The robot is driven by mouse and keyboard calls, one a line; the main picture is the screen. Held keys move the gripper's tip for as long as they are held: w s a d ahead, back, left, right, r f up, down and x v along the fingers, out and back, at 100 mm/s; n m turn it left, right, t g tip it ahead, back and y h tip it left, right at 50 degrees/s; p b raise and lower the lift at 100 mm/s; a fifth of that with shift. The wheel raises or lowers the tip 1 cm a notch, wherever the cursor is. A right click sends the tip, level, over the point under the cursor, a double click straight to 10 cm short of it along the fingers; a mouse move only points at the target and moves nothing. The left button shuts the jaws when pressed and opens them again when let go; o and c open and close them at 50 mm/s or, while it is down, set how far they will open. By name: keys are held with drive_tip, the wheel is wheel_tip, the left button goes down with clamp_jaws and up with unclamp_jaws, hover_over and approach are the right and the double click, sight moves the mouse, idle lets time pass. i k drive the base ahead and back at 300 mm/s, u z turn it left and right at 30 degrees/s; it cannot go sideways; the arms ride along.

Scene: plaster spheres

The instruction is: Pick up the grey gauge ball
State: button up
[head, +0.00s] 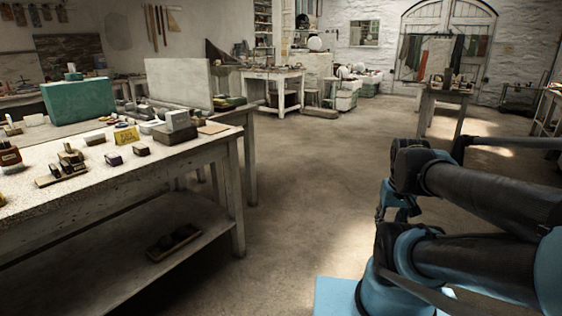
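I cannot make out a grey gauge ball in the head view. Pale, plaster-like spheres show far off at the back, one larger sphere (315,43) on a pale block and a smaller one (344,72) lower to its right. They are too small to tell whether one is grey. My arm, blue and black, fills the right side, folded near my body. Its gripper cannot be made out.
A white workbench (120,178) at the left holds blocks, small tools, a yellow card (126,135) and a green block (78,101). A white table (273,77) stands at the back, and a smaller table (447,96) at the right. The middle floor is clear.

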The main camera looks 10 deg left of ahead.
sight(160, 114)
drive_tip(key=u, duration=0.5)
drive_tip(key=i, duration=0.85)
drive_tip(key=u, duration=1)
drive_tip(key=i, duration=0.55)
drive_tip(key=u, duration=0.25)
